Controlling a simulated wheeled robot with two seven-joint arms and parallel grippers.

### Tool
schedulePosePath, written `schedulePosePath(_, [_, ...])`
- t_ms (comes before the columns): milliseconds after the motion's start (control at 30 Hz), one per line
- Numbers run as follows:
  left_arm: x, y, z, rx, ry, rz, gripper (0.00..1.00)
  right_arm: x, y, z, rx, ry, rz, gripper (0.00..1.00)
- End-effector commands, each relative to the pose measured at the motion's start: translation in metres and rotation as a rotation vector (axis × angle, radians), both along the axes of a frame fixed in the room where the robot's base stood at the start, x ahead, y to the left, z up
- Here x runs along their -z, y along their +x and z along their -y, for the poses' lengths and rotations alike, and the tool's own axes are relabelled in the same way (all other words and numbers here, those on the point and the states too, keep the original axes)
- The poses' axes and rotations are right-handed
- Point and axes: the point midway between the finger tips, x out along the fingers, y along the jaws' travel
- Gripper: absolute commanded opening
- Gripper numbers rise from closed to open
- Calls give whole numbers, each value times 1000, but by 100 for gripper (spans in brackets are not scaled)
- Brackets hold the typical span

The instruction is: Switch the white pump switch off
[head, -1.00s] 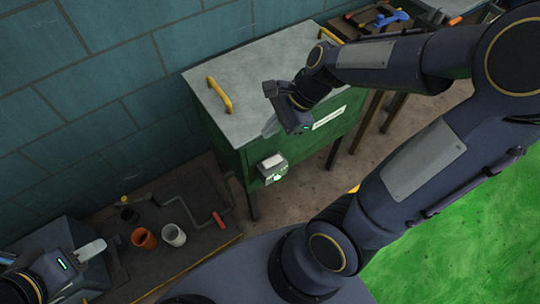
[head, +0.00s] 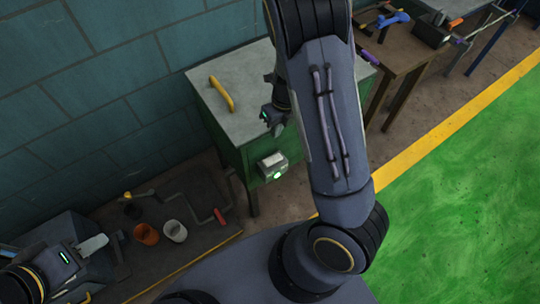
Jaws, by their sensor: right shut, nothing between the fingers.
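The white pump switch (head: 271,161) is a small pale box on the front of the green cabinet, near its left corner. A green light glows on its lower part. The lever position is too small to tell. My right gripper (head: 276,128) is shut and empty above the switch, apart from it, beside the cabinet's top edge. Its fingertips are small and dark. My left gripper (head: 92,246) is at the lower left, over the dark bench, far from the switch. One pale finger shows, so its opening is unclear.
The bench holds an orange cup (head: 146,234), a white cup (head: 175,231) and a crank with a red grip (head: 220,216). A wooden table (head: 400,52) stands at the upper right.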

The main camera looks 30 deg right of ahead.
Motion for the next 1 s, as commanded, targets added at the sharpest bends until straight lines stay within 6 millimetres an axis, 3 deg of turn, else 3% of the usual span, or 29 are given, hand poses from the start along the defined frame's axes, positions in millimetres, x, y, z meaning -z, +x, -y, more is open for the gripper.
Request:
schedulePosePath(267, [4, 0, 0, 0, 0, 0, 36, 17, -1, -3, -2, 1, -3, 0])
schedulePosePath(700, [19, 0, 0, 0, 0, 0, 36, 106, -3, -18, -2, 2, -4, 0])
schedulePosePath(1000, [20, 0, 0, 0, 0, 0, 36, 136, -3, -24, -2, 2, -1, 0])
